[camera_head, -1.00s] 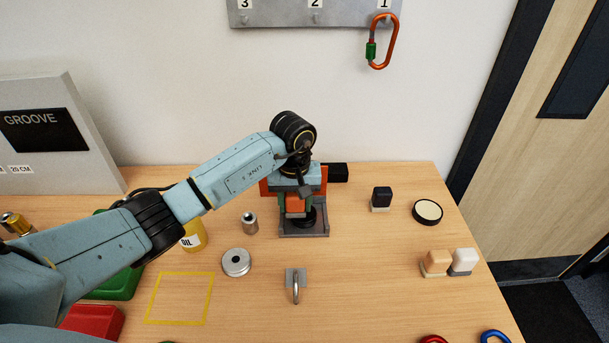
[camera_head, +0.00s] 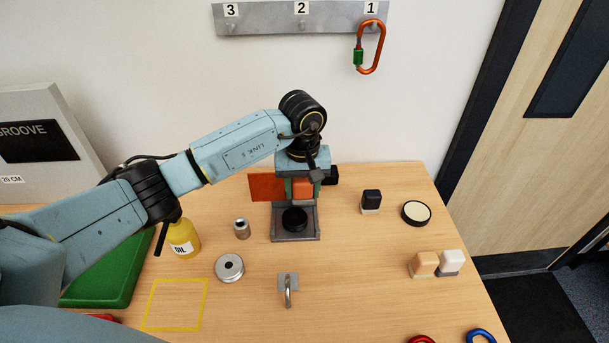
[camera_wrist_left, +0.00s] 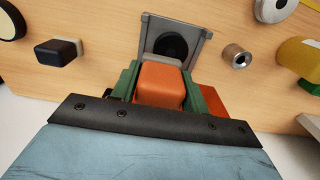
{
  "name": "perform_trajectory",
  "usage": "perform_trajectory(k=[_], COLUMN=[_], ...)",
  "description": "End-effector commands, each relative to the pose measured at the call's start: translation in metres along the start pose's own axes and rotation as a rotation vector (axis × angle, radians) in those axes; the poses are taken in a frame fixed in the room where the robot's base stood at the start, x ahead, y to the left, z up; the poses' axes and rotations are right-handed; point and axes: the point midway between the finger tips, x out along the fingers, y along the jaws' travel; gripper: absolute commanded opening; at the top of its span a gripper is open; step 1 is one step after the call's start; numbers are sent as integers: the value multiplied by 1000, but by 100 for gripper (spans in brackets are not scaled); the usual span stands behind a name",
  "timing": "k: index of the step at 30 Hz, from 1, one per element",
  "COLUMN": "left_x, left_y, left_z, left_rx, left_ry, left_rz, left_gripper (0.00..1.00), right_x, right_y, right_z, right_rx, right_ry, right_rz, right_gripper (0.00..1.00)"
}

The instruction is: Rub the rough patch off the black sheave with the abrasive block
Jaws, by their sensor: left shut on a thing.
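The black sheave (camera_head: 295,219) lies in a grey square holder (camera_head: 297,237) on the table, and it also shows in the wrist view (camera_wrist_left: 171,46). No rough patch can be made out on it. My left gripper (camera_head: 303,189) is at the back of the holder, behind and apart from the sheave in the picture. Its green fingers (camera_wrist_left: 162,85) are shut on an orange block (camera_wrist_left: 160,84), which I take as the abrasive block; it also shows in the head view (camera_head: 302,190). My right gripper is not in view.
An orange panel (camera_head: 265,187) stands just left of the gripper. A metal cylinder (camera_head: 241,229), a silver disc (camera_head: 229,268) and an oil bottle (camera_head: 184,239) are left. A shackle-like fitting (camera_head: 288,290) is in front. A black block (camera_head: 371,200) and round tin (camera_head: 416,213) are right.

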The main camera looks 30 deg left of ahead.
Motion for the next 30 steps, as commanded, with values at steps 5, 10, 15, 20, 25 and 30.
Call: perform_trajectory(k=[5,10,15,20,25,30], left_x=[-18,-21,-20,-20,-21,-27], left_y=[-2,-3,-3,-3,-2,3], left_z=[0,0,0,0,0,16], left_rx=[-4,-5,-5,-5,2,146], left_ry=[1,1,0,0,3,24], left_rz=[1,0,0,1,2,19], left_gripper=[24,24,24,24,24,24], right_x=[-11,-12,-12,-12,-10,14], right_y=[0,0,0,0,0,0], right_z=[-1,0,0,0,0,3], right_rx=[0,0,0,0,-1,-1], right_ry=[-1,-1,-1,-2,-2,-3], right_rz=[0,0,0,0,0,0], right_gripper=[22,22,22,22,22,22])
